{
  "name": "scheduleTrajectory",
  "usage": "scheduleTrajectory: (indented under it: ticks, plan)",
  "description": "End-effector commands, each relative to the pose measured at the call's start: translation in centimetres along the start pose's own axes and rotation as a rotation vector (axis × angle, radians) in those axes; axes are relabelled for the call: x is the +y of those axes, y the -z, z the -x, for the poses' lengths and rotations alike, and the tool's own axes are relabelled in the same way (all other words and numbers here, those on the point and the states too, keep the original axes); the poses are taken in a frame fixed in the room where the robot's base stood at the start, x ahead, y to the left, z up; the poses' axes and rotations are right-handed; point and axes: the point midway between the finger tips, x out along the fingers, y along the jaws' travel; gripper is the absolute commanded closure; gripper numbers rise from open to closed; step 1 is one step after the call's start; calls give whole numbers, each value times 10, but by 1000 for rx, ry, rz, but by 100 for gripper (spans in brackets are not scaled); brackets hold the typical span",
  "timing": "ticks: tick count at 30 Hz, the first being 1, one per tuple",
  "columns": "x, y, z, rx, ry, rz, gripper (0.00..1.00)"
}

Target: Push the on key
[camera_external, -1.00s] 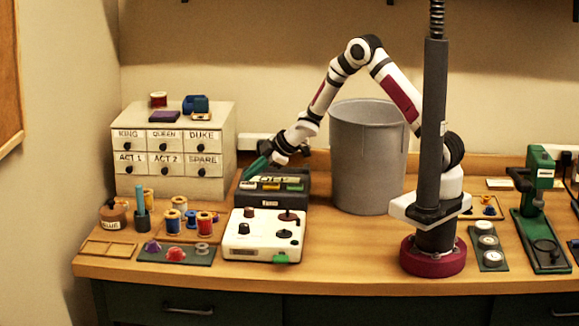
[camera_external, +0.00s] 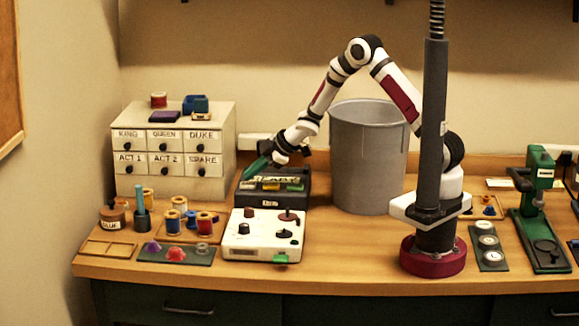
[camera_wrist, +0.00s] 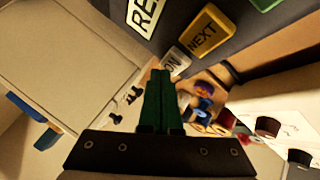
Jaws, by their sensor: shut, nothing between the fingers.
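The dark control box (camera_external: 272,200) stands behind the white panel and carries a row of keys. The pale on key (camera_wrist: 175,62), lettered ON, shows in the wrist view just beyond my fingertips and is partly covered by them. The yellow NEXT key (camera_wrist: 205,33) sits beside it. A lit display (camera_wrist: 144,14) shows letters starting RE and is cut off by the frame. My gripper (camera_wrist: 160,74) has its green fingers shut together with nothing between them. In the external view my gripper (camera_external: 256,168) is over the box's left end; contact with the key cannot be made out.
A drawer cabinet (camera_external: 175,140) stands close on the left. A grey bin (camera_external: 368,165) stands right of the box. The white knob panel (camera_external: 262,240) is in front. Thread spools (camera_external: 204,222) lie to the front left.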

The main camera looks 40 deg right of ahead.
Motion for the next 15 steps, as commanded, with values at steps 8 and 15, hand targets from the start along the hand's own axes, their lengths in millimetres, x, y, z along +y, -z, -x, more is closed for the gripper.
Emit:
scheduleTrajectory:
  ticks: [8, 15]
  plan:
    - [5, 4, 6, 0, -1, 0, 100]
    - [10, 10, 13, 2, -3, 0, 100]
